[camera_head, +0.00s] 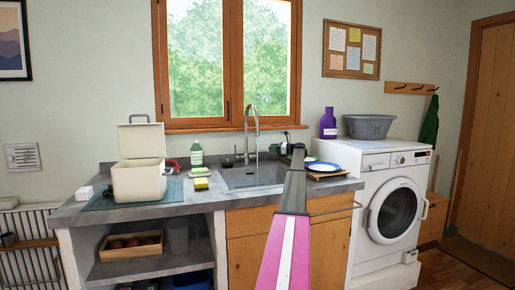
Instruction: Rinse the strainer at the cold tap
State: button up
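A tall arched chrome tap (247,128) stands behind the grey sink (240,178). A thin pale vertical line below its spout looks like running water, down into the basin. My arm reaches up from the bottom of the view, pink with a white stripe, then dark grey. Its far end, with my gripper (298,150), is over the right side of the sink. The fingers are too small and dark to tell open from shut. Small dark and green shapes show beside this end. I cannot make out a strainer for certain; my arm hides part of the sink's right side.
Left of the sink are a green-labelled bottle (196,153), a yellow sponge (201,184) and an open cream box (138,180). To the right, a blue-rimmed plate (323,166) lies on a wooden board. A washing machine (395,210) bears a grey tub (369,126) and a purple bottle (328,124).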

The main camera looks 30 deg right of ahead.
jog(key=shift+m, duration=0.4)
jog(key=x, duration=1.1)
jog(key=shift+w+d, duration=0.1)
jog(key=shift+d, duration=0.1)
grip_shut()
